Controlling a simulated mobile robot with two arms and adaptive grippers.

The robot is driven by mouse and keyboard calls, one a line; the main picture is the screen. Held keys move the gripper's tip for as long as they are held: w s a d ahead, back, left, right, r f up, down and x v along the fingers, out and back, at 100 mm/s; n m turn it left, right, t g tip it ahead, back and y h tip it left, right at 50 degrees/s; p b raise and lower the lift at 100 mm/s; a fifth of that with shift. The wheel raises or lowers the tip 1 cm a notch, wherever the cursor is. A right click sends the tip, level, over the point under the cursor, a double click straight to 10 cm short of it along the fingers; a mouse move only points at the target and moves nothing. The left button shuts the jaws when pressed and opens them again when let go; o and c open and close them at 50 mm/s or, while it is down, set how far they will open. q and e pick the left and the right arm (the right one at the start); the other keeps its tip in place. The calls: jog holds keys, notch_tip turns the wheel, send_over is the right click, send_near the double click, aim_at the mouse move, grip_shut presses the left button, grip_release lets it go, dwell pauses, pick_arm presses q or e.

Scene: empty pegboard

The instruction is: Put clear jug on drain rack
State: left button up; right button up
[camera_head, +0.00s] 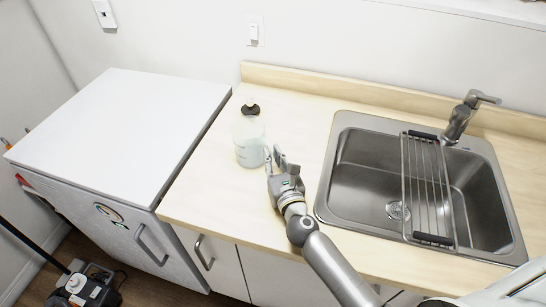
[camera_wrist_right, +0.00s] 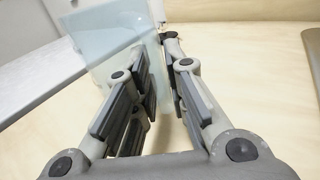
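The clear jug (camera_head: 249,143) stands upright on the wooden counter, left of the sink. In the wrist view its translucent bluish wall (camera_wrist_right: 100,45) fills the upper left, partly behind a finger. My right gripper (camera_head: 276,157) is at the jug's right side, fingers pointing toward it. In the wrist view the fingers (camera_wrist_right: 160,85) are apart, with counter showing between them. Whether a finger touches the jug is unclear. The drain rack (camera_head: 427,190), a wire rack with black ends, lies across the sink. My left gripper is not in view.
A white-topped appliance (camera_head: 120,125) is on the left. Counter (camera_head: 305,130) between jug and sink is clear.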

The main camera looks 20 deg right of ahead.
jog(key=shift+o, duration=1.4)
